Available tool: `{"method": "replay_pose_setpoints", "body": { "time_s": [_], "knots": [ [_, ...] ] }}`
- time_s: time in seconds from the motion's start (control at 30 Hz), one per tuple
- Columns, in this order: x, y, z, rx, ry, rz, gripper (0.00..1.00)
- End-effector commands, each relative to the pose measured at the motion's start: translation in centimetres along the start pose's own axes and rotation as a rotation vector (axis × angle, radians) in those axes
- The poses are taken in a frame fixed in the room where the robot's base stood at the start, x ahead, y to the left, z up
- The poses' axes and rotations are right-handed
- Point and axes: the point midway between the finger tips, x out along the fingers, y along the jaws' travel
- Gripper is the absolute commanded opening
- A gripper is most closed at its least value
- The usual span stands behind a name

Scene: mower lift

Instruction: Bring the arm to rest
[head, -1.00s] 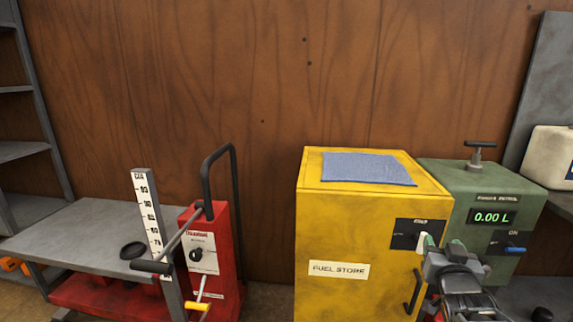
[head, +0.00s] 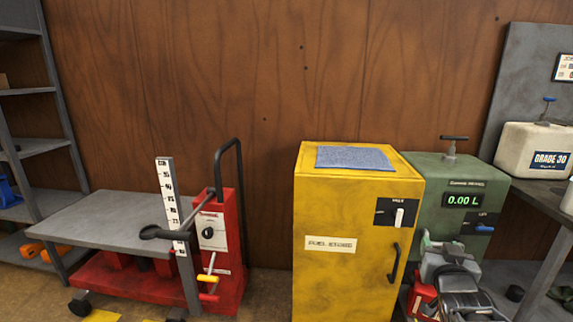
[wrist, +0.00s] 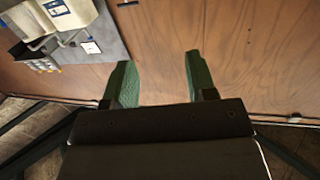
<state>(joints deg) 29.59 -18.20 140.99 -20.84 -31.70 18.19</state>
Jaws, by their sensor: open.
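My gripper (head: 441,245) is at the lower right of the head view, in front of the green pump unit and beside the right edge of the yellow fuel cabinet (head: 330,280). In the wrist view my gripper (wrist: 157,80) shows two green fingers well apart, with nothing between them. The fingers face the wooden wall (wrist: 215,35). My arm is folded low, and its links cover part of the area below the pump unit.
A red lift (head: 218,245) with a grey platform (head: 100,220) stands at the left. The green pump unit (head: 445,190) reads 0.00 L. A white jug (head: 530,150) stands on a bench at the right. A blue cloth (head: 352,157) lies on the cabinet.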

Motion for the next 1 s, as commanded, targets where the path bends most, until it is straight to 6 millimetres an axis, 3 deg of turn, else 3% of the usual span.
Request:
{"method": "replay_pose_setpoints", "body": {
  "time_s": [0.37, 0.57, 0.8, 1.0],
  "knots": [
    [-1.5, -2.8, -2.4, -0.020, -0.235, 0.001, 0.52],
    [-4.0, -5.5, -4.1, -0.048, -0.459, -0.024, 0.52],
    [-11.1, -10.1, -7.3, -0.128, -0.859, -0.138, 0.52],
    [-16.4, -12.1, -8.7, -0.194, -1.094, -0.234, 0.52]
  ]
}}
